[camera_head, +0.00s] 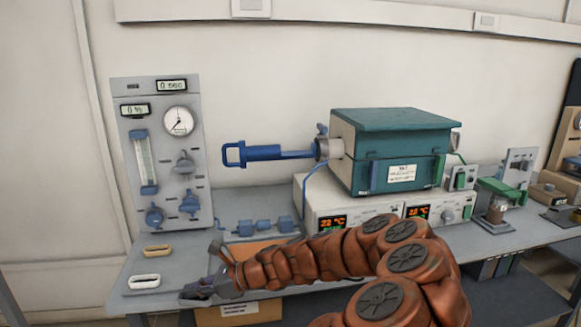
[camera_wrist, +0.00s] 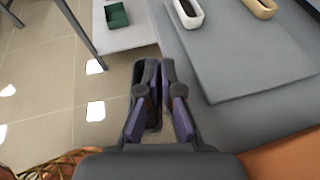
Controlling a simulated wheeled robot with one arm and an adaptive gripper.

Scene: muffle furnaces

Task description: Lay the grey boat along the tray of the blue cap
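The blue cap (camera_head: 262,153), with a loop handle at its left end, stands out to the left of the teal furnace. Its narrow blue tray (camera_head: 298,155) reaches right to the metal tube end. My gripper (camera_head: 212,290) is low over the bench's front left, well below the cap. In the wrist view my gripper (camera_wrist: 158,68) has its fingertips close together. A dark grey, long, hollow piece, which looks like the grey boat (camera_wrist: 153,118), is at the fingers, with the left finger over it. The fingers partly hide it, and I cannot make it out clearly in the head view.
A white boat (camera_head: 144,281) and a tan boat (camera_head: 157,250) lie on the bench at left. The gas panel (camera_head: 165,205) stands behind them. The teal furnace (camera_head: 395,135) sits on a white control unit (camera_head: 325,208). A green tray (camera_wrist: 116,15) is on another surface.

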